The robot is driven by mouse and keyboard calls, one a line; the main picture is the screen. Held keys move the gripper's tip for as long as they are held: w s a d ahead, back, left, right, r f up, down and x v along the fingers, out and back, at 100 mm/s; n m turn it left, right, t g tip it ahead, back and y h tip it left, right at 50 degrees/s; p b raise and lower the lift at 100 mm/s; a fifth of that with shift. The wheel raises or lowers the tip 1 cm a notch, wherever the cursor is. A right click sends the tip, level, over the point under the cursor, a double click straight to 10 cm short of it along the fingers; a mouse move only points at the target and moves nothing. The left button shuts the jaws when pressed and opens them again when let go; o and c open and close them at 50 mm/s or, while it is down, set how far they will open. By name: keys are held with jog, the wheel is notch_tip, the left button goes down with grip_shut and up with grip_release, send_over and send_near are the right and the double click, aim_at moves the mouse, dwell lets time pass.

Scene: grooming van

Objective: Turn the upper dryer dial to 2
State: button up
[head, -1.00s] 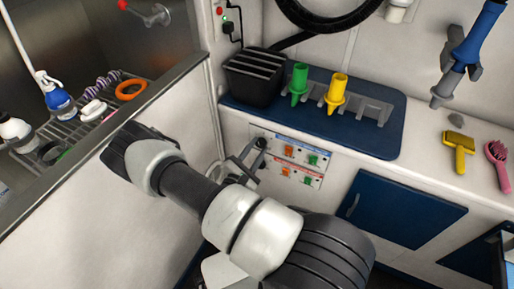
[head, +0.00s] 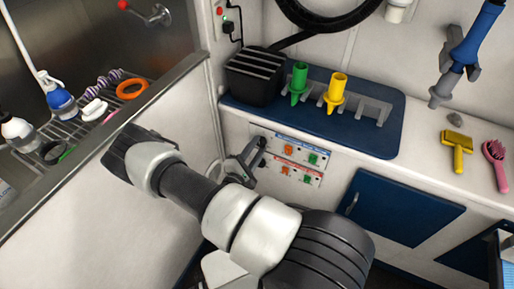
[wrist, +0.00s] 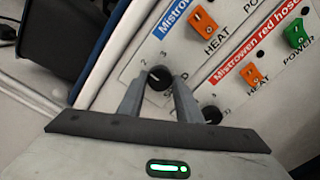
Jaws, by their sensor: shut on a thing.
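The upper dryer dial (wrist: 158,79) is a black round knob on the upper white panel, which has a blue title strip. My gripper (wrist: 160,83) is shut on this dial, with one grey finger on each side of it. Printed numbers show around the dial, including a 2 and a 3; the exact pointer setting is too small to read. The lower dial (wrist: 212,114) is partly hidden behind the right finger. In the head view my gripper (head: 256,150) reaches the left end of the dryer panel (head: 307,162), and the fingers cover the dial there.
An orange heat switch (wrist: 203,21) sits right of the upper dial. The red-hose panel below has an orange switch (wrist: 252,75) and a green power switch (wrist: 296,34). A blue shelf (head: 390,135) with nozzles juts out above the panel. The tub wall (head: 170,90) stands left of my arm.

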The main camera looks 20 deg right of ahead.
jog(key=o, duration=1)
jog(key=shift+o, duration=0.2)
jog(key=shift+a, duration=0.1)
jog(key=p+v, duration=0.1)
jog(key=v, duration=1.6)
jog(key=shift+s+p, duration=0.2)
jog(key=shift+p, duration=0.1)
jog(key=shift+a, duration=0.1)
